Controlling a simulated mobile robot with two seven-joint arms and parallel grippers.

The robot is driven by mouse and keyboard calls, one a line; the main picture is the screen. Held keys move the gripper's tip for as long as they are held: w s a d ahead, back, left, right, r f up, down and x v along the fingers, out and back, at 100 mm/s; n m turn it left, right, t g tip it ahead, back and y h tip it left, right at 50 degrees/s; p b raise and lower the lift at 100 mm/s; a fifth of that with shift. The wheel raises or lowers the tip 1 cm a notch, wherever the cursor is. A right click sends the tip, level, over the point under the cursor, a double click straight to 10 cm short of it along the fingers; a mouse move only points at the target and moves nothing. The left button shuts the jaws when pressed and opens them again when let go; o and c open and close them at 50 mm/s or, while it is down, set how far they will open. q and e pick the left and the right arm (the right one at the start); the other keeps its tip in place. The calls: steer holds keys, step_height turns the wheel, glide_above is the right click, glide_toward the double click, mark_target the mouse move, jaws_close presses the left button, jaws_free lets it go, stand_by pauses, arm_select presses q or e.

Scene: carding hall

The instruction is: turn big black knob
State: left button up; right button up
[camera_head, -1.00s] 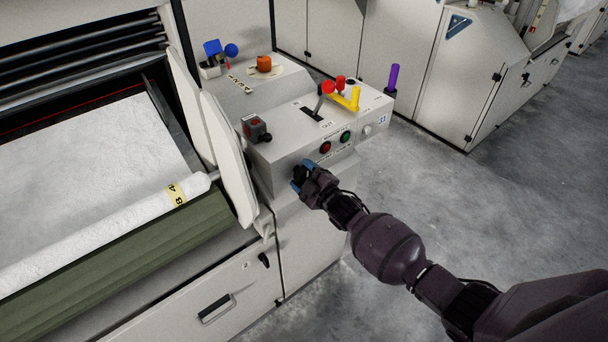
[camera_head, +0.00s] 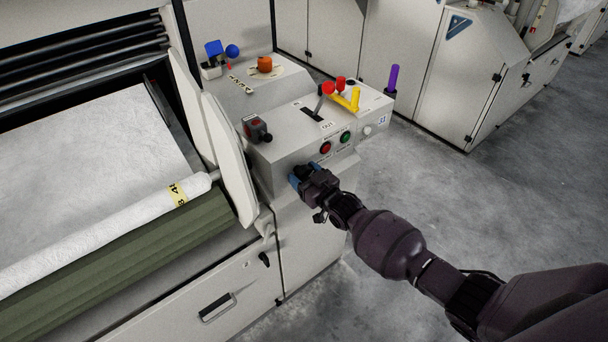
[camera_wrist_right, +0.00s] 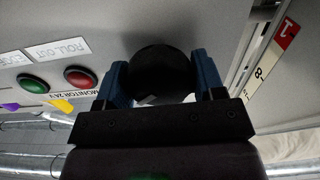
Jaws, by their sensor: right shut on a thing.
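The big black knob (camera_wrist_right: 160,72) is round and sits on the grey front panel of the control box in the right wrist view. My right gripper (camera_wrist_right: 160,82) has one blue finger on each side of it and is shut on it. In the head view my right gripper (camera_head: 298,177) is against the front of the control box (camera_head: 280,155), and it hides the knob. My left gripper is not in view.
A red button (camera_head: 326,148) and a green button (camera_head: 346,137) sit right of the gripper. Floor to the right is clear.

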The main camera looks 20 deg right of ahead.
steer(key=shift+m, duration=0.7)
steer(key=o, duration=0.9)
steer(key=shift+p+v, duration=0.8)
steer(key=shift+v, duration=4.65)
